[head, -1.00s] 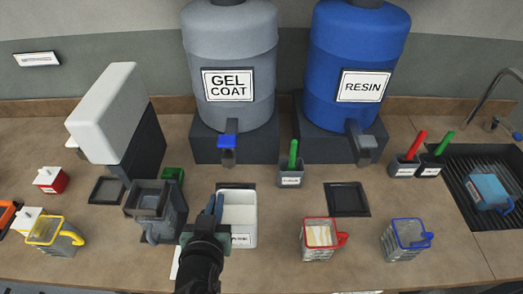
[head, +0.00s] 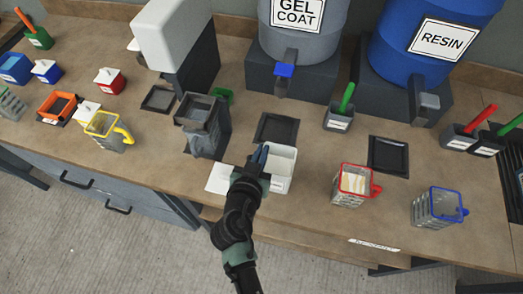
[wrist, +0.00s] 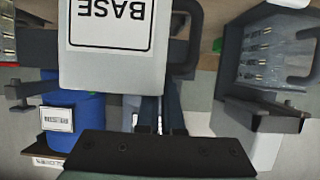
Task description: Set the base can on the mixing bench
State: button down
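The base can is the white open-topped box (head: 281,168) in the head view, near the bench's front edge. Its BASE label shows large and upside down in the wrist view (wrist: 112,30). My gripper (head: 262,158) is at its left side in the head view. The fingers show as dark strips below the can in the wrist view (wrist: 162,112); they look closed on the can's side, though the contact itself is hidden. Whether the can touches the bench (head: 310,205) is hard to tell.
A dark empty mat (head: 276,129) lies behind the can. Red-rimmed (head: 353,186) and blue-rimmed (head: 438,207) jugs stand to the right. The GEL COAT drum (head: 300,45) is behind.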

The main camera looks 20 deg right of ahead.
jog(key=shift+r, duration=0.1)
jog(key=shift+b, duration=0.3)
jog(key=c, duration=1.1)
grip_release()
jog(key=shift+o, duration=0.2)
